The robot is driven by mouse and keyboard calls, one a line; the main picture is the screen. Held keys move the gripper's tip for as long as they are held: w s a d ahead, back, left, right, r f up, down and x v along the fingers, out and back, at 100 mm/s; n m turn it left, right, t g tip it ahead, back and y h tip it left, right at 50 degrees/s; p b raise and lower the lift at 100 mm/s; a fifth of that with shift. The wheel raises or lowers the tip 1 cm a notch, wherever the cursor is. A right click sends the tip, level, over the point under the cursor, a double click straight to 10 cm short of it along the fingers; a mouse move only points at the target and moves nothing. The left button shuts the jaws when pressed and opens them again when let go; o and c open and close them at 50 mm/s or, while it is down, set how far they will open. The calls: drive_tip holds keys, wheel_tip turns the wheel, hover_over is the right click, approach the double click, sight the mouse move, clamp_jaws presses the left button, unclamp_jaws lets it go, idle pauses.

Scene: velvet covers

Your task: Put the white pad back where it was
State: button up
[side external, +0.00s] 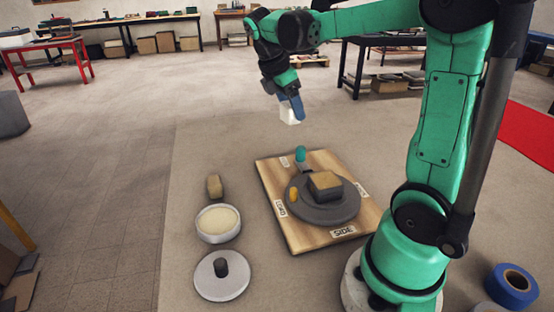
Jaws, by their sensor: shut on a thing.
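My gripper (292,106) is shut on the white pad (289,114), a small white block held between its blue fingers. It is in the air above the far part of the wooden board (292,239), apart from everything below. The board lies on the floor and has several labels near its edges; one reads SIDE. On it is a dark grey round plate (330,212) bearing a tan-topped block (324,184). A teal piece (300,154) stands at the plate's far edge, and a small yellow-orange piece (294,195) is at its left.
Left of the board are a tan block (214,186), a white round dish with cream filling (218,222) and a pale disc with a dark knob (222,278). A blue tape roll (513,284) lies at right. Floor left of the dish is clear.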

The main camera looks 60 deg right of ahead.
drive_tip(key=w+a+f+n+t, duration=0.1)
drive_tip(key=w+a+f+n, duration=0.25)
drive_tip(key=w, duration=0.55)
drive_tip(key=w+a+f+n+t, duration=0.1)
drive_tip(key=w+a+f+n, duration=0.25)
drive_tip(key=w, duration=0.55)
drive_tip(key=shift+m+h, duration=0.3)
drive_tip(key=shift+m, duration=0.1)
wheel_tip(320, 180, down, 9)
drive_tip(key=shift+w+r, duration=0.1)
drive_tip(key=shift+w, duration=0.05)
drive_tip(key=o, duration=1.2)
